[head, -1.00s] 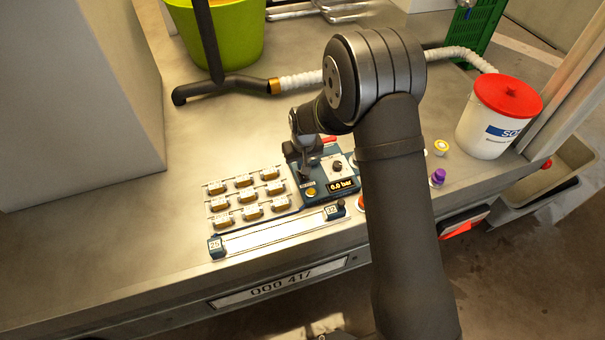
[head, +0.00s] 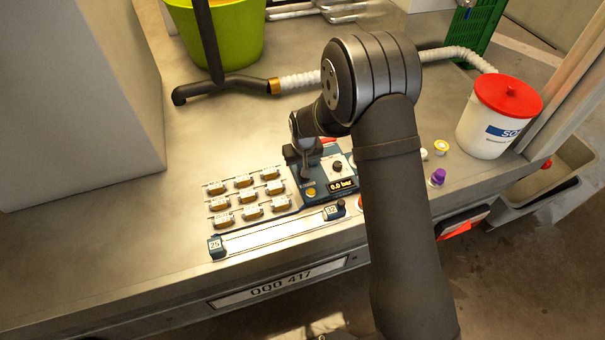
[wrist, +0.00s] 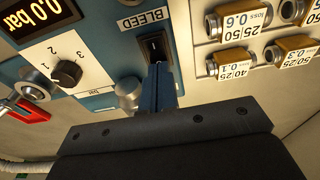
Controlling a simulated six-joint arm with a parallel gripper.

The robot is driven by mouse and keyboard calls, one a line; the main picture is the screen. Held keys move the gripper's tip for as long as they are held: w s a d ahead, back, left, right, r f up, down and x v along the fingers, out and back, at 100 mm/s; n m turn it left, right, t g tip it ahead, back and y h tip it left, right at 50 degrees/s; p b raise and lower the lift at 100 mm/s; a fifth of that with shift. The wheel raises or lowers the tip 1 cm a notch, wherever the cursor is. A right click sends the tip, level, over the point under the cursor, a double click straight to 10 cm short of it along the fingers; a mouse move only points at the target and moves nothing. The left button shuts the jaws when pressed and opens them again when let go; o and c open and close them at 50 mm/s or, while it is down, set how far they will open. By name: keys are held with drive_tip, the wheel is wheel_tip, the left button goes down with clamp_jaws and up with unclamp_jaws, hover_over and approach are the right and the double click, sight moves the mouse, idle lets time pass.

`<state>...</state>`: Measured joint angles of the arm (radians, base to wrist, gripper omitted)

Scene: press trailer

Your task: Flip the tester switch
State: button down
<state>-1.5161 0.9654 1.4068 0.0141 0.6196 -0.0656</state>
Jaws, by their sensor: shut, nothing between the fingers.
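The tester (head: 345,171) is a blue panel with a display (head: 342,185) reading 0.0 bar; the display also shows in the wrist view (wrist: 32,18). A black rocker switch (wrist: 152,46) sits beside the BLEED label (wrist: 145,20) in the wrist view. My gripper (wrist: 162,70) is shut and empty, with its blue fingertips at the near end of the switch; whether they touch it I cannot tell. In the head view my gripper (head: 306,178) points down over the panel's left part and hides the switch.
A knob (wrist: 67,73), a silver round part (wrist: 128,91) and a red lever (wrist: 24,109) lie close to the fingers. Several brass fittings (head: 245,181) stand left of the panel. A red-lidded bucket (head: 490,125) stands right.

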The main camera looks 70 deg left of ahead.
drive_tip(key=shift+f, duration=0.25)
drive_tip(key=shift+r, duration=3.5)
wheel_tip(320, 180, down, 7)
drive_tip(key=shift+r, duration=0.2)
